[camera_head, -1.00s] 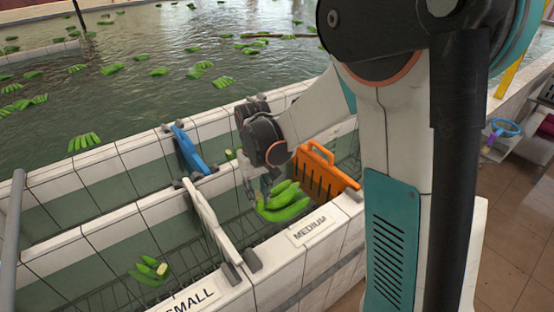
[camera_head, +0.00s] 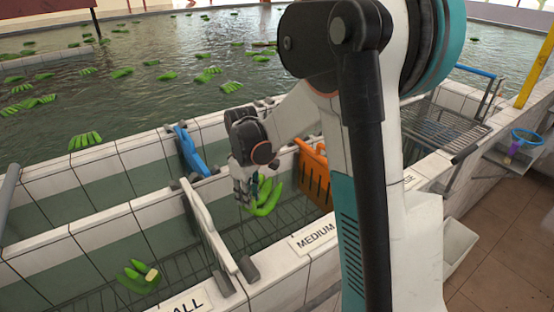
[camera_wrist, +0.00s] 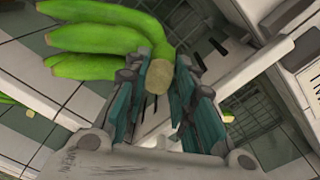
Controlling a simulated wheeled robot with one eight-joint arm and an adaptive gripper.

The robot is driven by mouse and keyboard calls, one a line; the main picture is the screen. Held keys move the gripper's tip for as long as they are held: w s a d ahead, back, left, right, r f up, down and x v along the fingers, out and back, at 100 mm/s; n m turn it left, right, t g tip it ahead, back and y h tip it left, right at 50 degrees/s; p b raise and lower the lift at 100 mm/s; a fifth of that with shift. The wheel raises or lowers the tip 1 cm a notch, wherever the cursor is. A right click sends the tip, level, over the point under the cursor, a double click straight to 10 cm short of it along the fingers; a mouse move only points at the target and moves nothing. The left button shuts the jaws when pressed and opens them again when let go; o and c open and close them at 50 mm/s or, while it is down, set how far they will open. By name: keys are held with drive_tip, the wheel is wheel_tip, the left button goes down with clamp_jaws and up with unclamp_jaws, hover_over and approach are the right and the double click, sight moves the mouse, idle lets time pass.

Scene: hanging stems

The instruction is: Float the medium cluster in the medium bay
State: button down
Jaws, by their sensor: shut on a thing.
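The cluster is over the medium bay, between the white divider (camera_head: 208,225) and the orange divider (camera_head: 316,180). The bay's wire rack (camera_head: 275,225) shows below it. The MEDIUM label (camera_head: 314,239) is on the front wall. I cannot tell whether the cluster touches the water.
Another green cluster (camera_head: 138,278) lies in the small bay at the lower left. A blue divider (camera_head: 190,152) stands behind the white one. Several clusters float in the large pool (camera_head: 150,85). A wire rack (camera_head: 440,128) and blue-rimmed net (camera_head: 526,137) are at right.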

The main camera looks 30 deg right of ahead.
drive_tip(key=w+d+r+n+p, duration=0.3)
drive_tip(key=d+r+n+p, duration=0.15)
drive_tip(key=d+n, duration=0.7)
wheel_tip(320, 180, down, 25)
drive_tip(key=b, duration=1.6)
drive_tip(key=shift+s+d+r+m+b, duration=0.2)
drive_tip(key=shift+d+m+b, duration=0.1)
drive_tip(key=shift+d+m, duration=0.1)
drive_tip(key=shift+f+b, duration=0.75)
drive_tip(key=shift+f, duration=0.25)
idle(0.4)
